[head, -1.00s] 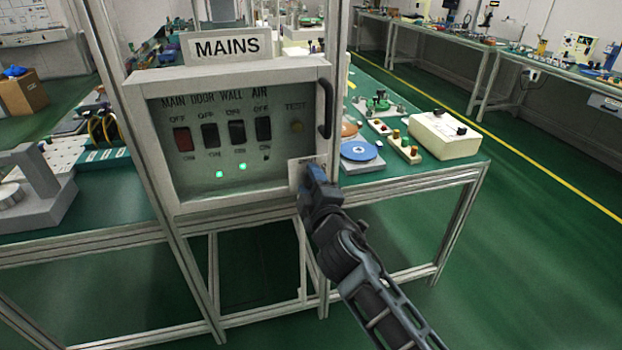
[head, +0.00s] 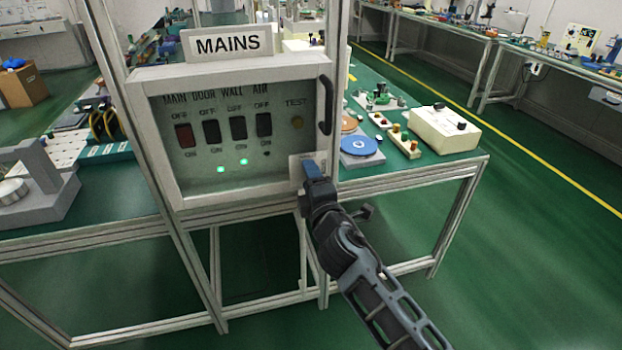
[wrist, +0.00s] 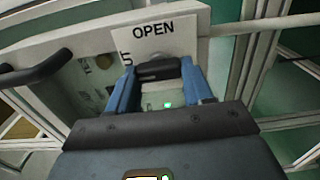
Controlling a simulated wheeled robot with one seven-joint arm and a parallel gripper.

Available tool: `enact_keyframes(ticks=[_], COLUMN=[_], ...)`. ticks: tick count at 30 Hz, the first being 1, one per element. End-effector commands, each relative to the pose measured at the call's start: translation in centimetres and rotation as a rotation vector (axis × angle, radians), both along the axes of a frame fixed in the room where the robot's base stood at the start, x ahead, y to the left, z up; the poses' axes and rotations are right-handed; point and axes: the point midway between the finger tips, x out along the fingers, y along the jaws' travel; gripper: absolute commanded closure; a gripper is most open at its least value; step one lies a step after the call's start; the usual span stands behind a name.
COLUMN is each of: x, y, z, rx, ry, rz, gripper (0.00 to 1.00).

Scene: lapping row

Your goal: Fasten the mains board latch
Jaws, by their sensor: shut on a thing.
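The mains board (head: 236,187) is a pale grey box with a clear-windowed door that looks closed. Its latch plate (head: 296,166) is at the door's lower right. In the wrist view the plate (wrist: 178,42) reads "OPEN", with another word ending in "UT" partly hidden. My gripper (head: 313,168) is at this plate. In the wrist view its blue fingers (wrist: 158,76) are shut on the dark latch knob (wrist: 158,69), one on each side. The gripper hides most of the latch in the head view, so its exact turn is hard to read.
A black door handle (head: 325,105) stands just above my gripper. Metal frame posts flank the board. Behind it a green bench holds a blue disc (head: 358,145) and a cream box (head: 442,130). The green floor at the right is clear.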

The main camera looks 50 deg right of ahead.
Motion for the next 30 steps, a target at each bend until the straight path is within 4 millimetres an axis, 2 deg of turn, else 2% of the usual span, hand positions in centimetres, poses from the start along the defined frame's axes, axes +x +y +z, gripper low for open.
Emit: enact_keyframes(ticks=[5, 6, 13, 23, 30], x=[0.0, 0.0, 0.0, -0.4, -3.3], y=[0.1, 0.1, 0.0, 0.3, 2.3], z=[-0.1, -0.1, -0.1, -0.1, -0.4], rx=[-0.001, -0.001, 0.0, -0.001, -0.002], ry=[0.003, 0.003, 0.001, 0.001, 0.003], rz=[0.002, 0.002, 0.001, 0.001, 0.001], gripper=[0.8, 0.46, 0.23, 0.23, 0.23])
